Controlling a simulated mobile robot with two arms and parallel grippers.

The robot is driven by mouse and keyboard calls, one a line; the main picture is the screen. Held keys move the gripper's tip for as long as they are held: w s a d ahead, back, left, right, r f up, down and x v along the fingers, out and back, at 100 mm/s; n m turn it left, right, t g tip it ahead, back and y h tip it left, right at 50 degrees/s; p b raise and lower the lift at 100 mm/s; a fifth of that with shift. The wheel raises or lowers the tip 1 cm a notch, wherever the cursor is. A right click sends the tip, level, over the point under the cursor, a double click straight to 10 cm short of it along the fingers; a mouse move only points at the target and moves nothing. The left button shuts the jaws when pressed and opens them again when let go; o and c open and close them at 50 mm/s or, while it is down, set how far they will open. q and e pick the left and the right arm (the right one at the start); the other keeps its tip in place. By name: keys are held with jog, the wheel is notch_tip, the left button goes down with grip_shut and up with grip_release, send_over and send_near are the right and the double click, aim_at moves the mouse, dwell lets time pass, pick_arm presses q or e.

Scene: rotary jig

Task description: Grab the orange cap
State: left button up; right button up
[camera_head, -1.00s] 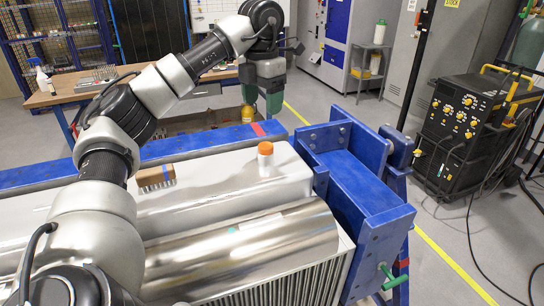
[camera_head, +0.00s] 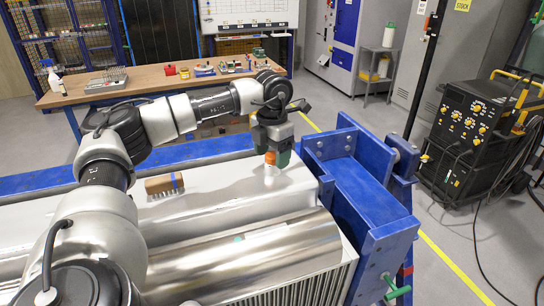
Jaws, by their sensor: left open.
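The orange cap (camera_head: 270,158) tops a small white bottle (camera_head: 269,175) that stands upright on the grey metal surface of the jig (camera_head: 215,190). My left gripper (camera_head: 278,158) points down over the bottle, with its dark green fingers behind and beside the cap. The fingers are open, and one shows to the right of the cap. I cannot tell whether they touch it. My right gripper is not in view.
A wood-backed brush (camera_head: 164,185) lies on the surface to the left. Blue frame beams (camera_head: 370,195) border the jig at the right and back. A wooden workbench (camera_head: 150,82) with tools stands behind, and a black welder (camera_head: 470,130) stands at the right.

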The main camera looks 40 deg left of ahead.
pick_arm(q)
jog(key=shift+c, duration=0.2)
jog(key=c, duration=1)
jog(key=shift+r, duration=0.15)
